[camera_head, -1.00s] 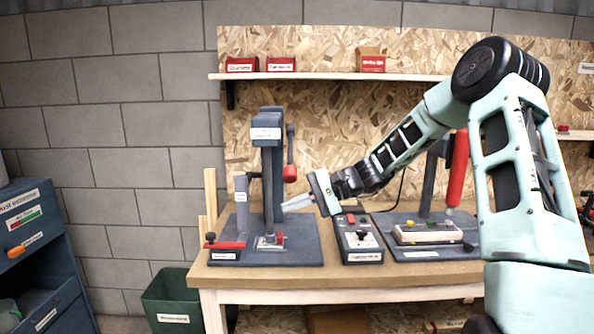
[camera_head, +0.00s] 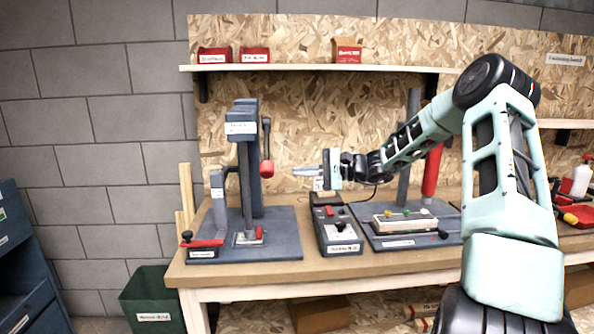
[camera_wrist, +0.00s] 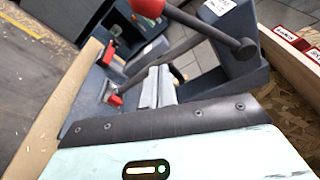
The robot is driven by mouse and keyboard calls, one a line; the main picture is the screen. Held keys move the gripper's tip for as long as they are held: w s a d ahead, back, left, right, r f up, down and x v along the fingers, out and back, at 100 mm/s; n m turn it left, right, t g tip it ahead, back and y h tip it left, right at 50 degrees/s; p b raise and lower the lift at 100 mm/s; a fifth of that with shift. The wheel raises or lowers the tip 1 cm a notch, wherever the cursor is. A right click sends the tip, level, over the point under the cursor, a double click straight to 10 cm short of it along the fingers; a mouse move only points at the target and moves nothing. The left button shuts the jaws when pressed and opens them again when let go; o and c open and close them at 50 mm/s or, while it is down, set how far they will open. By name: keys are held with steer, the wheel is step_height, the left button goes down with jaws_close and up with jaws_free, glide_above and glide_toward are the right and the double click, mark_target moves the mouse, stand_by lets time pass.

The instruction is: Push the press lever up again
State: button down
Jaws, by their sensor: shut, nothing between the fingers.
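The grey press (camera_head: 246,170) stands upright on its base plate at the left of the bench. Its lever (camera_head: 266,147) has a dark arm at the press head's right side and hangs down to a red knob. My gripper (camera_head: 295,171) is shut and empty, level, pointing left, just right of the red knob and apart from it in the head view. In the wrist view the shut fingers (camera_wrist: 156,88) show, with the lever's red knob (camera_wrist: 148,6) at the top edge and its dark arm running right to a round pivot on the press.
A control box (camera_head: 336,230) stands right of the press base. Further right is a second station with a white block (camera_head: 405,220) and a red cylinder (camera_head: 431,172). A shelf (camera_head: 320,68) with red boxes runs above. A green bin (camera_head: 152,298) stands below left.

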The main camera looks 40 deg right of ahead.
steer(key=w+a+p, duration=0.2)
steer(key=a+p, duration=0.2)
steer(key=a, duration=0.3)
steer(key=shift+w+a+r, duration=0.2)
steer(key=shift+w+r, duration=0.05)
steer(key=shift+r, duration=0.2)
step_height(320, 180, up, 17)
steer(key=s+a+m+g+p, duration=0.1)
steer(key=m+p, duration=0.4)
steer(key=p, duration=0.7)
steer(key=shift+s+a+f+g+p, duration=0.15)
steer(key=shift+s+g+p, duration=0.15)
steer(key=shift+s+p, duration=0.1)
steer(key=shift+w, duration=0.1)
